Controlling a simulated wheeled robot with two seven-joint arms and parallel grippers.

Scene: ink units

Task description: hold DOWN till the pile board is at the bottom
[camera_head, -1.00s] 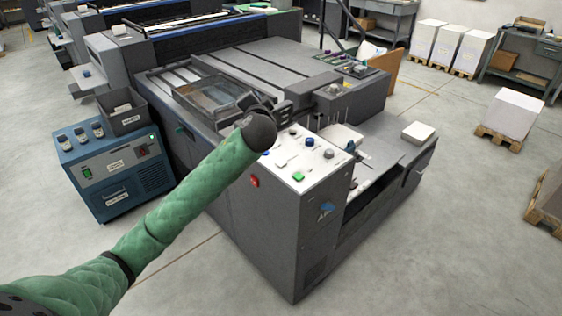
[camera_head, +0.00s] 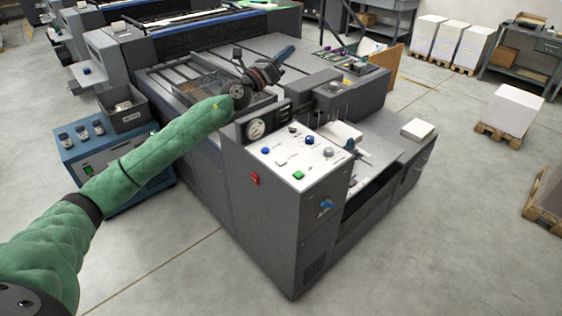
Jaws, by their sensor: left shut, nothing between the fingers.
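The press's white control panel (camera_head: 300,155) carries several buttons and knobs, among them a green button (camera_head: 299,174), a light blue button (camera_head: 265,150) and a dark blue one (camera_head: 309,139). Their labels are too small to read, so I cannot tell which is DOWN. My left gripper (camera_head: 282,58) is shut and empty, up and left of the panel, over the machine's top and apart from the buttons. I cannot make out the pile board there. My right gripper is out of view.
A round gauge (camera_head: 256,128) stands at the panel's back left. A blue unit (camera_head: 80,160) with a grey bin (camera_head: 122,112) stands left. The floor in front is clear.

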